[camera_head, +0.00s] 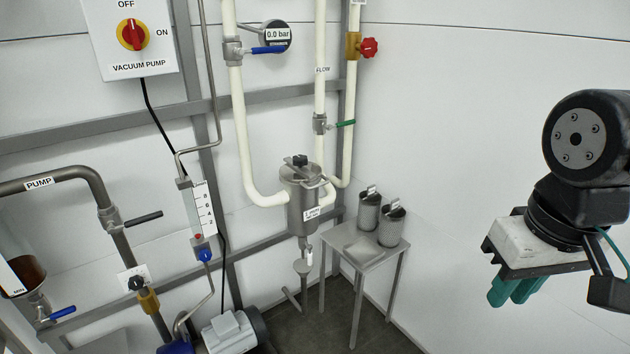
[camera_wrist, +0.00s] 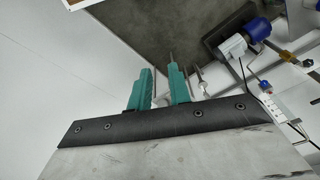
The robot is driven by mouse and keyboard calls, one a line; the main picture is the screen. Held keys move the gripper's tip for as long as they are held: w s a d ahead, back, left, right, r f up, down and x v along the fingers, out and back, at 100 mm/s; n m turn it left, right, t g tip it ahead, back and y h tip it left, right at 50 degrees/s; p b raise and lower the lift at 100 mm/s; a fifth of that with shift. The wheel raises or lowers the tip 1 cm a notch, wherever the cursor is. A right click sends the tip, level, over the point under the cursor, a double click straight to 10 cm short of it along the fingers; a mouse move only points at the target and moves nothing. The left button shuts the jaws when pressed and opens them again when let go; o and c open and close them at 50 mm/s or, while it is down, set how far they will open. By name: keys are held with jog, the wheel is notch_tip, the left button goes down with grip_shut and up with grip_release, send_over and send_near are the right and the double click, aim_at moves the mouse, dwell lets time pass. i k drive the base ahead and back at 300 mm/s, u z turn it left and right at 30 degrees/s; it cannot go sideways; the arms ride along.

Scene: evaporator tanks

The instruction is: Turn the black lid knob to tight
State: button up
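The black lid knob (camera_head: 300,160) sits on top of a small steel tank (camera_head: 302,205) in the middle of the head view. The tank is fixed between white pipes and has a label on its front. Its lid looks seated, but the knob's exact setting is too small to read. My gripper (camera_head: 515,288) hangs at the right of the head view, well apart from the tank. Its green fingers stand apart with nothing between them, as the wrist view (camera_wrist: 161,88) also shows. The knob cannot be made out in the wrist view.
A small steel table (camera_head: 365,252) with two metal canisters (camera_head: 380,215) stands right of the tank. Valves with blue (camera_head: 268,49), green (camera_head: 346,123) and red (camera_head: 369,47) handles line the pipes. A pump motor (camera_head: 228,332) is on the floor. Open space lies between gripper and tank.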

aim_at(301, 160)
jog(key=u, duration=0.2)
jog(key=i, duration=1.05)
jog(key=z, duration=0.3)
